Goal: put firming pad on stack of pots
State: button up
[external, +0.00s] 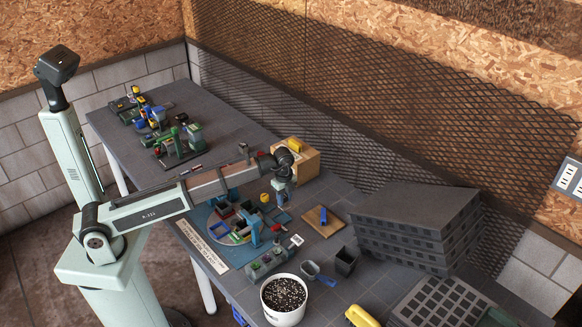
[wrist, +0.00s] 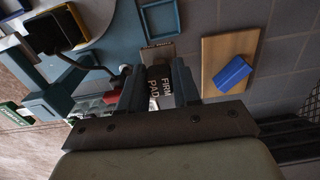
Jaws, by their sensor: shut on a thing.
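My gripper (external: 282,194) is over the blue work area in the external view. In the wrist view my gripper (wrist: 160,82) is shut on a dark block lettered FIRM PAD, the firming pad (wrist: 160,92). The pad's lower side is hidden, and it is too small to make out in the external view. A dark square pot, seemingly the stack of pots (external: 345,261), stands on the table, in front of and to the right of my gripper. How many pots it holds cannot be told.
A wooden board (external: 333,224) with a blue block (wrist: 232,74) lies right of my gripper. A soil-filled white bucket (external: 284,308) and a scoop (external: 311,269) are near the front edge. Large dark trays (external: 415,232) rise at the right. A wooden box (external: 304,163) stands behind.

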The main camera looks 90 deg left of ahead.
jog(key=w+d+r+m, duration=0.1)
jog(key=w+d, duration=0.4)
jog(key=d, duration=0.3)
notch_tip(320, 180, up, 9)
jog(key=n, duration=0.1)
send_over(344, 249)
jog(key=shift+s+f, duration=0.1)
jog(key=shift+f, duration=0.1)
jog(key=shift+f, duration=4.95)
jog(key=shift+f, duration=0.1)
jog(key=o, duration=1.1)
jog(key=shift+c, duration=0.2)
